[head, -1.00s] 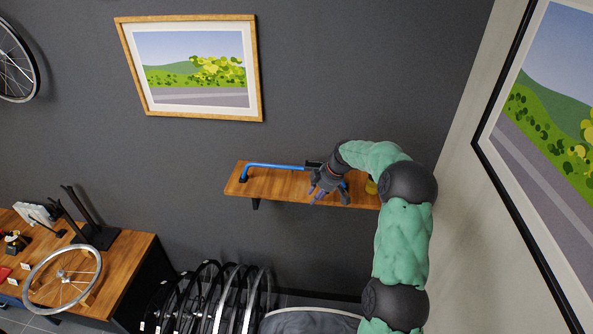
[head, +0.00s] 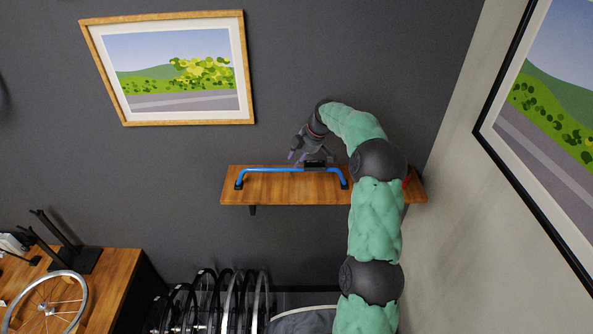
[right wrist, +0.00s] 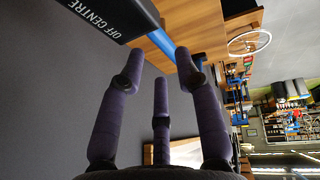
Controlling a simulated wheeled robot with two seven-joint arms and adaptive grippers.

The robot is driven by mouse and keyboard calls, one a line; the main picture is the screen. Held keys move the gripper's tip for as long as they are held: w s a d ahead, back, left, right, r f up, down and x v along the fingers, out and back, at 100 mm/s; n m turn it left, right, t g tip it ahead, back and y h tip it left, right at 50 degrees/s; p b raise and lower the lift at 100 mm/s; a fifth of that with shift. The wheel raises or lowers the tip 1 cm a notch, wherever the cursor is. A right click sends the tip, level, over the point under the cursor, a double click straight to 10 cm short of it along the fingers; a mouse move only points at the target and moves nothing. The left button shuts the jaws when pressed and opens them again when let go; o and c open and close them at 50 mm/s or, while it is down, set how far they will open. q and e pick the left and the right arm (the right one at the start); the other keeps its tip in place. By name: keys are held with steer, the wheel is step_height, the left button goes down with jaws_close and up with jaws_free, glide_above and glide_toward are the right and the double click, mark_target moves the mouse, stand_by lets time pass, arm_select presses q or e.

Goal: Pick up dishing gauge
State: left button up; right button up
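The dishing gauge, a blue bar (head: 268,170) with bent-down ends and black feet, stands on the wooden wall shelf. Its black middle block, marked "OFF CENTRE" (right wrist: 104,25), shows large in the right wrist view, with the blue bar (right wrist: 161,43) beside it. My right gripper (head: 308,158) is at the far side of the gauge, close to the black block. In the right wrist view its fingers (right wrist: 160,76) are spread with nothing between them, and the block and bar are just beyond the fingertips. Contact is not visible. My left gripper is out of view.
The wooden shelf (head: 285,190) is fixed to the dark wall. A small red thing (head: 407,181) is at its right, partly behind my right arm. A framed picture (head: 170,65) hangs above left. A workbench (head: 105,280) with a wheel (head: 50,300) stands at lower left.

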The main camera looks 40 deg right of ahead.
mark_target(290, 168)
steer(key=shift+w+a+f, duration=0.25)
steer(key=shift+w+f, duration=0.2)
steer(key=shift+f, duration=0.15)
steer(key=p+x, duration=0.1)
steer(key=x, duration=0.3)
steer(key=shift+s+p, duration=0.1)
steer(key=shift+p, duration=0.2)
steer(key=shift+w+a+f, duration=0.1)
steer(key=shift+w+f, duration=0.2)
steer(key=shift+f, duration=0.3)
steer(key=shift+r, duration=0.1)
jaws_close()
